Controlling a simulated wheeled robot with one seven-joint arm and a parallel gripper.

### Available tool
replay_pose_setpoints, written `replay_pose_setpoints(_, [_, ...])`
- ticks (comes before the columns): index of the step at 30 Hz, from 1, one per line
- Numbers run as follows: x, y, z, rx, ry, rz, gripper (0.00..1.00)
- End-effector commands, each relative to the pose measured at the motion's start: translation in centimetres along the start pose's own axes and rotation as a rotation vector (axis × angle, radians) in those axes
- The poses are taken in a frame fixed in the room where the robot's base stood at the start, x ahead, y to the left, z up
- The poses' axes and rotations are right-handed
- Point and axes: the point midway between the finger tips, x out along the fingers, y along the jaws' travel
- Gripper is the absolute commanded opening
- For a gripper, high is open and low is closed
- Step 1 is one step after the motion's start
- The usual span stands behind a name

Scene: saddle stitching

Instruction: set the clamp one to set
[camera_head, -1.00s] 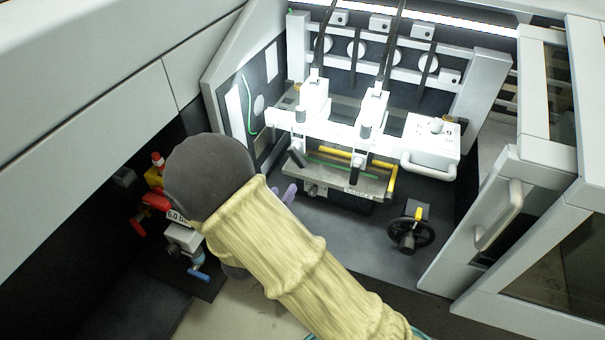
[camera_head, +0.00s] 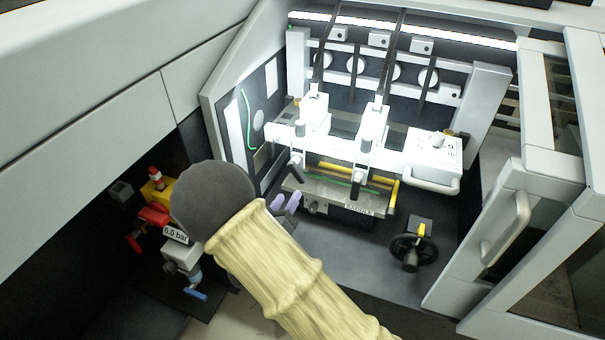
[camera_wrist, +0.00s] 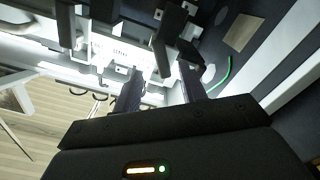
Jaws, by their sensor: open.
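Two white stitching heads stand on the machine's white cross beam; I cannot read which clamp is number one. A black clamp lever (camera_head: 297,171) juts down under the left head (camera_head: 313,118). A second black lever (camera_head: 357,190) is under the right head (camera_head: 373,126). My gripper (camera_head: 286,202) shows only its purplish fingertips, left of and below the left lever, apart from it in the picture; my arm hides the rest. In the wrist view my gripper (camera_wrist: 160,88) has its two dark fingers apart, pointing at the white machine parts, with nothing clearly held between them.
A metal tray with yellow rails (camera_head: 330,192) lies under the heads. A black handwheel (camera_head: 412,250) is to its right. A white box with a handle (camera_head: 433,152) ends the beam. Red and blue valves (camera_head: 155,215) with a 6.0 bar label are at left. An open door (camera_head: 505,225) stands right.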

Motion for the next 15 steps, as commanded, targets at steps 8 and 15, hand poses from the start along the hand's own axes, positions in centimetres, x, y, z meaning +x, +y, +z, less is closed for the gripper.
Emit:
replay_pose_setpoints(8, [5.1, 0.0, 0.1, 0.002, 0.000, 0.003, 0.42])
replay_pose_setpoints(15, [9.2, 0.0, 0.1, 0.001, 0.001, 0.002, 0.42])
